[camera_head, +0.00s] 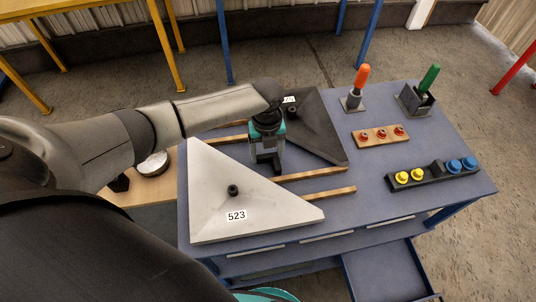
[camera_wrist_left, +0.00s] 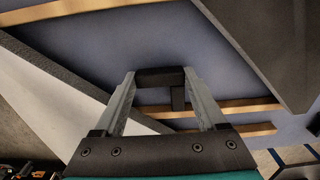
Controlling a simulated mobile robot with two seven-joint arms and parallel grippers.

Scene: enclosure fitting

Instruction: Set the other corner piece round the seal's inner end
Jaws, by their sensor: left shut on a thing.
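My left gripper (camera_head: 266,162) is over the table between two large triangular plates, pointing down. In the left wrist view its two fingers are shut on a small dark piece (camera_wrist_left: 160,77), a bar held across the fingertips. A short dark leg (camera_wrist_left: 178,98) shows below its right part; I cannot tell whether it belongs to the bar. The white plate (camera_head: 220,185) carries a label 523 and a black knob. The dark plate (camera_head: 318,125) lies beyond the gripper, its label partly covered by my arm. I cannot make out the seal for certain. My right gripper is out of view.
Wooden strips (camera_head: 330,194) lie across the blue table (camera_head: 365,205). At right are an orange-handled tool (camera_head: 362,75), a green-handled tool (camera_head: 429,78), a wooden block with red pieces (camera_head: 366,138) and a dark rack with yellow and blue pieces (camera_head: 433,177). Bare tabletop lies before the rack.

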